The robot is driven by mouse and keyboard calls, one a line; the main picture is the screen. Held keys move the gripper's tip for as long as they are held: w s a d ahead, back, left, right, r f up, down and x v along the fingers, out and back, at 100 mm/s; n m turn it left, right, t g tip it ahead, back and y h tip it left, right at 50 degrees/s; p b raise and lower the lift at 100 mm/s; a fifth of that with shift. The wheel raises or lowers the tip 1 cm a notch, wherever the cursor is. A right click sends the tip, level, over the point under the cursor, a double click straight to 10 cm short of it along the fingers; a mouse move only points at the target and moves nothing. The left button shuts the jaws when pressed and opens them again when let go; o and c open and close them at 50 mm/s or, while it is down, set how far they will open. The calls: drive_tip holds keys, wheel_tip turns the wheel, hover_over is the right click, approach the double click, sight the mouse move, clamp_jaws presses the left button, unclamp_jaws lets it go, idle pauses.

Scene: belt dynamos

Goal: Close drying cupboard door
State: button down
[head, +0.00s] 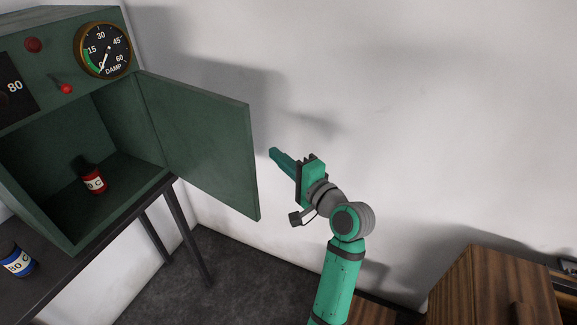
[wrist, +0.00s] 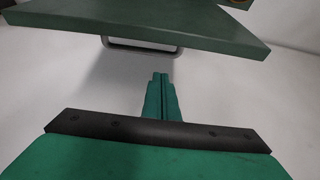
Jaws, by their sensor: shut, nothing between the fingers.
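The green drying cupboard (head: 60,122) stands on a dark table at the left of the head view. Its door (head: 205,143) is hinged at the cupboard's right side and stands wide open, swung out to the right. A red labelled jar (head: 94,178) is inside on the cupboard floor. My gripper (head: 272,152) is shut and empty, just right of the door's free edge. In the wrist view the shut fingers (wrist: 160,78) point toward the door (wrist: 150,30), which crosses the top; a grey handle (wrist: 142,46) shows on it.
A blue labelled jar (head: 18,260) stands on the dark table (head: 75,275) at lower left. The cupboard front carries a damp dial (head: 103,50) and a red lever (head: 65,88). A wooden cabinet (head: 490,290) is at lower right. A white wall is behind the arm.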

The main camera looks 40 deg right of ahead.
drive_tip(key=a, duration=0.4)
drive_tip(key=shift+w, duration=0.4)
